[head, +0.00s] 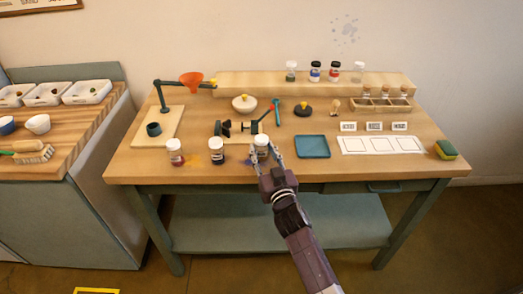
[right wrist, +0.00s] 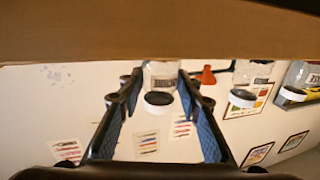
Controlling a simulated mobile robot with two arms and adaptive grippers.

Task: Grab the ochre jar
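Three jars stand along the table's front edge in the head view: one with reddish contents (head: 175,152), a dark one (head: 216,152), and a pale-looking labelled jar (head: 261,143) at the right. I cannot read the labels or tell surely which is ochre. My right gripper (head: 265,158) reaches over the front edge with its fingers open around the right-hand jar. My left gripper is out of view.
The other front jars (right wrist: 245,75) are close on one side. A blue tray (head: 312,147) lies right of the gripper. A black clamp-like device (head: 238,127) is behind the jars. More jars (head: 315,72) stand on the back shelf (head: 300,88).

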